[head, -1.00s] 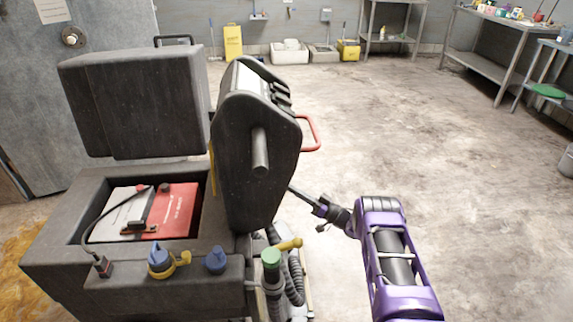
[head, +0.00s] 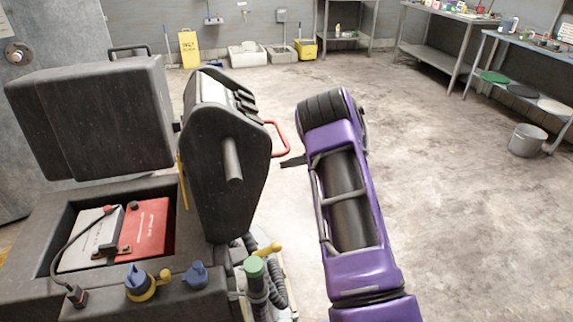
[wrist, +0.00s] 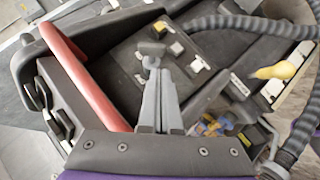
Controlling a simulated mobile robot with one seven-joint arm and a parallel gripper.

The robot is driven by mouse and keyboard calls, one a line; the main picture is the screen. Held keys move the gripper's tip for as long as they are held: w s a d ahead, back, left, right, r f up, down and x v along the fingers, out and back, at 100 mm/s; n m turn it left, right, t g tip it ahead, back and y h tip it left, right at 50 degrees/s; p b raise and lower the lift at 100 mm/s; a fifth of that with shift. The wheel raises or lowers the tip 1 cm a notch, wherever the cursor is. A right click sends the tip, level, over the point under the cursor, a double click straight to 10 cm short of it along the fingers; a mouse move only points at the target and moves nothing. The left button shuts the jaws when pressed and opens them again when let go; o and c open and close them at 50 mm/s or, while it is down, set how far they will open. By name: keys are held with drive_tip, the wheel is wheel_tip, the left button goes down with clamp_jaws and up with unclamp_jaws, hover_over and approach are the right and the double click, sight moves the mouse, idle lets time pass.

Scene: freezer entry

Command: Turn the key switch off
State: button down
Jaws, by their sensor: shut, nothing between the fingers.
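The control panel (wrist: 130,70) of the floor machine shows in the wrist view, dark, with small white and yellow switches. My gripper (wrist: 153,66) is shut and empty, its grey fingers reaching over the panel. A small dark grey piece (wrist: 150,47) shows right at the fingertips. It may be the key switch, but I cannot tell for sure, nor whether the fingers touch it. In the head view the panel faces away and the key switch is hidden. There my gripper (head: 292,162) shows only as a dark tip beside the machine, right of the red handle.
The red handle (wrist: 85,78) runs close left of my fingers; it also shows in the head view (head: 279,139). Ribbed hoses (wrist: 245,22) and a yellow lever (wrist: 277,71) lie to the right. The open battery bay holds a red battery (head: 143,228).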

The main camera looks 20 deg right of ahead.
drive_tip(key=x, duration=0.7)
drive_tip(key=shift+b, duration=0.3)
drive_tip(key=shift+s+f, duration=0.15)
drive_tip(key=shift+f, duration=0.4)
idle(0.7)
drive_tip(key=shift+f, duration=0.9)
idle(0.4)
drive_tip(key=shift+r, duration=0.15)
idle(1.3)
